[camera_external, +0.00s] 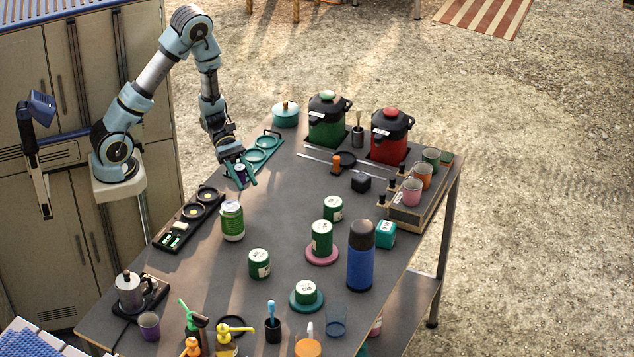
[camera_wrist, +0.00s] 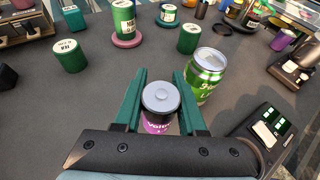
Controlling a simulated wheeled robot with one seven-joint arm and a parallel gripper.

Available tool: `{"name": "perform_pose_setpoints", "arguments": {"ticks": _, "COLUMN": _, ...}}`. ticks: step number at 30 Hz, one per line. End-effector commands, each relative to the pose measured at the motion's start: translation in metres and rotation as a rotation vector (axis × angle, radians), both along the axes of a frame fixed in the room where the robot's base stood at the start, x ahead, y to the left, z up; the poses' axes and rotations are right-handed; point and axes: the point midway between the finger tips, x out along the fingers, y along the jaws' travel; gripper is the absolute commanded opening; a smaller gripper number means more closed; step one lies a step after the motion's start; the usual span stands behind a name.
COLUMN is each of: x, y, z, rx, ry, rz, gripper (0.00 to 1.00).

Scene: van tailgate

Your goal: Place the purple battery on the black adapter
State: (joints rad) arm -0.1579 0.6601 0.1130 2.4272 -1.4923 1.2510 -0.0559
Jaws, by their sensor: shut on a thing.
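My gripper (camera_external: 240,178), also in the wrist view (camera_wrist: 160,82), is shut on the purple battery (camera_wrist: 157,125). In the external view the battery (camera_external: 240,171) is small and partly covered by the fingers. Whether its base touches the table is unclear.
A green can (camera_external: 232,222) stands close to the gripper, just right of the battery in the wrist view (camera_wrist: 208,72). A teal two-ring holder (camera_external: 275,142) lies behind the gripper. Green tins, a blue flask (camera_external: 361,258) and a moka pot (camera_external: 130,291) stand on the table.

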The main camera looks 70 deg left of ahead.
Motion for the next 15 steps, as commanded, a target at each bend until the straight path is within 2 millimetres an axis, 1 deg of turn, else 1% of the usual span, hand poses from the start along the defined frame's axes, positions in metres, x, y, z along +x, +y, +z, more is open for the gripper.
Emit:
{"name": "perform_pose_setpoints", "arguments": {"ticks": 2, "x": 0.01, "y": 0.001, "z": -0.002, "rx": 0.0, "ry": -0.002, "rz": 0.012, "gripper": 0.0}}
{"name": "perform_pose_setpoints", "arguments": {"ticks": 5, "x": 0.037, "y": 0.004, "z": -0.011, "rx": 0.0, "ry": -0.003, "rz": 0.049, "gripper": 0.0}}
{"name": "perform_pose_setpoints", "arguments": {"ticks": 8, "x": 0.079, "y": 0.006, "z": -0.022, "rx": -0.001, "ry": -0.005, "rz": 0.113, "gripper": 0.0}}
{"name": "perform_pose_setpoints", "arguments": {"ticks": 9, "x": 0.1, "y": 0.007, "z": -0.025, "rx": -0.002, "ry": -0.006, "rz": 0.146, "gripper": 0.0}}
{"name": "perform_pose_setpoints", "arguments": {"ticks": 10, "x": 0.115, "y": 0.007, "z": -0.027, "rx": -0.001, "ry": -0.007, "rz": 0.173, "gripper": 0.0}}
{"name": "perform_pose_setpoints", "arguments": {"ticks": 11, "x": 0.131, "y": 0.007, "z": -0.027, "rx": -0.002, "ry": -0.007, "rz": 0.2, "gripper": 0.0}}
{"name": "perform_pose_setpoints", "arguments": {"ticks": 12, "x": 0.153, "y": 0.007, "z": -0.028, "rx": -0.002, "ry": -0.008, "rz": 0.238, "gripper": 0.0}}
{"name": "perform_pose_setpoints", "arguments": {"ticks": 14, "x": 0.184, "y": 0.006, "z": -0.026, "rx": -0.002, "ry": -0.009, "rz": 0.298, "gripper": 0.0}}
{"name": "perform_pose_setpoints", "arguments": {"ticks": 15, "x": 0.205, "y": 0.005, "z": -0.023, "rx": -0.003, "ry": -0.01, "rz": 0.34, "gripper": 0.0}}
